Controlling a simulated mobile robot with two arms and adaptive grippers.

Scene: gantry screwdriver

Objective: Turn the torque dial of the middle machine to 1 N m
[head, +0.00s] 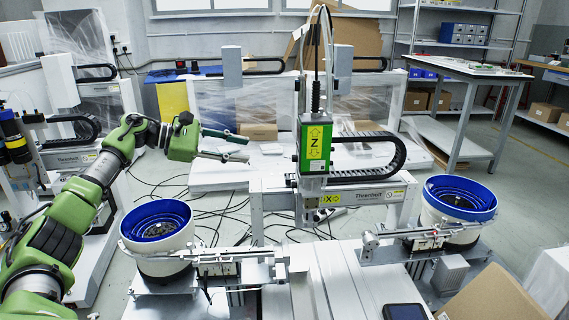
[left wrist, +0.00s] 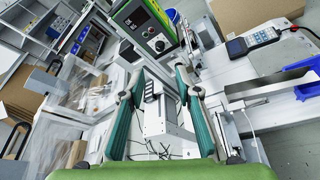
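The middle machine is a gantry with a green upright head (head: 300,148) bearing a yellow Z label. No torque dial can be made out on it in the head view. In the left wrist view a green control box (left wrist: 130,27) with a small screen shows at the top, with a round dark knob (left wrist: 160,45) near its lower end. The knob's setting is too small to read. My left gripper (head: 246,148) is open and empty, left of the green head and apart from it. Its two spread fingers also show in the left wrist view (left wrist: 158,75). My right gripper is not in view.
Blue-lined feeder bowls stand at the left (head: 157,232) and right (head: 459,200), with metal rails running inward. A black cable chain (head: 372,158) extends right of the green head. A handheld device (head: 405,312) lies at the front. Cables lie on the floor behind.

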